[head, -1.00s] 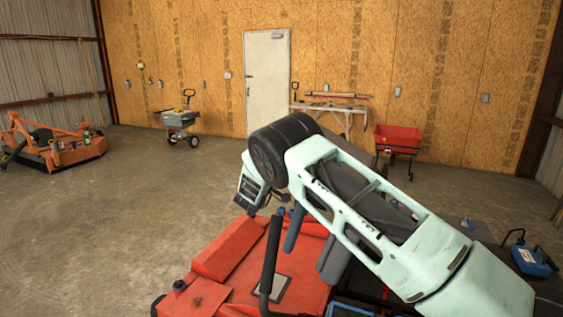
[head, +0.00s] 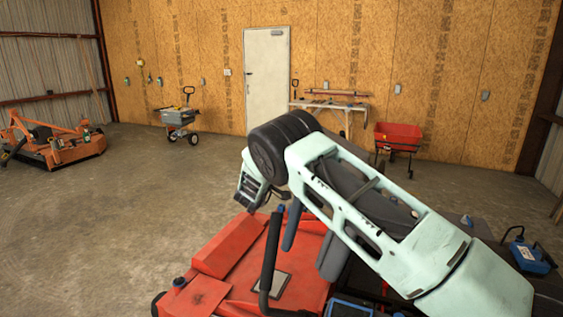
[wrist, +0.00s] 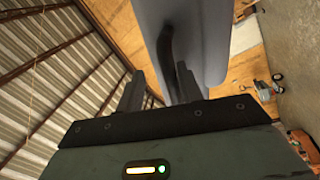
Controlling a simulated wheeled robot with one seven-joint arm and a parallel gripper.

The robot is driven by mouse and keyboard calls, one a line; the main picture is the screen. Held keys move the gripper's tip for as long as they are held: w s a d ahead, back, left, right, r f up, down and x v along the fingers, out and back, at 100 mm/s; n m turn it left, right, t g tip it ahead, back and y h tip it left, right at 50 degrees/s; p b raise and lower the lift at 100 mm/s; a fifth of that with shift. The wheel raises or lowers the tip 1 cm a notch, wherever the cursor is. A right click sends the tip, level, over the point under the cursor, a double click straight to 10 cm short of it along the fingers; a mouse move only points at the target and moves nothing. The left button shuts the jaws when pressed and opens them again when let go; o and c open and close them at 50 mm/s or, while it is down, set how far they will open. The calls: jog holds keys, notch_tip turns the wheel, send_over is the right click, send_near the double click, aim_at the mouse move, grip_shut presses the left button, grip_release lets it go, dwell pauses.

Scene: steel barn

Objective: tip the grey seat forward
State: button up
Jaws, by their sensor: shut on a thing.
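The grey seat shows only in part in the head view, as grey pieces (head: 292,226) above the red mower deck and behind my arm. In the wrist view a smooth grey panel of the seat (wrist: 205,45) stands at the top centre, with a dark curved strip along it. My gripper (wrist: 158,88) is shut on the grey panel's edge, with one dark finger on each side. In the head view my arm hides most of the seat, and the finger contact is not clear there.
The red mower (head: 225,255) fills the lower middle, with a black bar (head: 270,262) rising beside the seat. Open concrete floor lies to the left. A grey cart (head: 180,120) and red spreader (head: 398,137) stand far back.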

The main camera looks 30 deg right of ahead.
jog(key=shift+r, duration=0.4)
jog(key=b+v, duration=0.3)
jog(key=v, duration=0.4)
jog(key=shift+a+f, duration=0.2)
jog(key=shift+f, duration=0.15)
